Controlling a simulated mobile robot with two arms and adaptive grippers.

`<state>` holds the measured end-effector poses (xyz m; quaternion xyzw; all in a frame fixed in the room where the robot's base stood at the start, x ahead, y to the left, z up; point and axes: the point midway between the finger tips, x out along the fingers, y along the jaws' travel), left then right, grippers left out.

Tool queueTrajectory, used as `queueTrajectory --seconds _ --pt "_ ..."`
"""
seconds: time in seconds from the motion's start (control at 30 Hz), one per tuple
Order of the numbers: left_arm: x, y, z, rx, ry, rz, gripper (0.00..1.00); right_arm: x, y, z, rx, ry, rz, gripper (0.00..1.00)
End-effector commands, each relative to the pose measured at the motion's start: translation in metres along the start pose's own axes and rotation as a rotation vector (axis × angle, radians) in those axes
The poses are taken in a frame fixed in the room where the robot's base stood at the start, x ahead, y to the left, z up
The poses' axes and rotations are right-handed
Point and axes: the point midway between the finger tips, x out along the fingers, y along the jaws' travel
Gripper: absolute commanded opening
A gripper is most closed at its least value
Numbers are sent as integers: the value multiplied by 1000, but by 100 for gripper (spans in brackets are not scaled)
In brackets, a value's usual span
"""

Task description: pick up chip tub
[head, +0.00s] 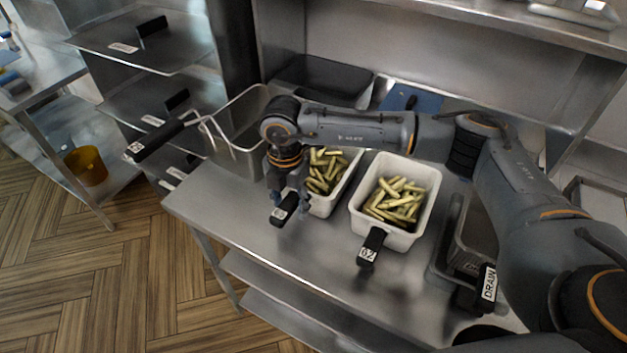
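Two white tubs filled with chips stand side by side on the steel counter. The right-hand chip tub (419,208) shows nearly whole, with a black labelled handle (371,246) pointing to the front. The left-hand chip tub (324,206) is partly hidden behind my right arm and gripper. My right gripper (291,203) points down at this tub's black handle (282,213), its fingers set apart around it. I cannot tell whether they press on the handle. My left gripper is out of view.
A container labelled DRAIN (489,283) stands at the right. A dark bin (322,80) and a blue board (411,99) are behind. The counter's front strip (315,246) is clear.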

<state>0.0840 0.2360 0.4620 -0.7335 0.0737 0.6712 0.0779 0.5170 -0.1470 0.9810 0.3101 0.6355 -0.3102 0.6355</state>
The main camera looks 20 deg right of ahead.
Motion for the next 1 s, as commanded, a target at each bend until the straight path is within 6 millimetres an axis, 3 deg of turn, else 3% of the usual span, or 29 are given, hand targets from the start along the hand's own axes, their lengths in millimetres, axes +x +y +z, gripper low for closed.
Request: queueTrajectory --seconds 0.03,0.2,0.23,0.73,0.93,1.0 --pt "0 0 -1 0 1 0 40 0 0 0 0 0 0 36" --pt "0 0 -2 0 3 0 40 0 0 0 0 0 0 1" --pt "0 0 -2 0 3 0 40 0 0 0 0 0 0 0" --pt "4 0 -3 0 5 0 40 -5 1 1 0 -2 3 0" --pt "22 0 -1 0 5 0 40 -27 2 1 0 -4 7 0" --pt "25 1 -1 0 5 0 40 -40 -7 -3 -2 -3 6 0"
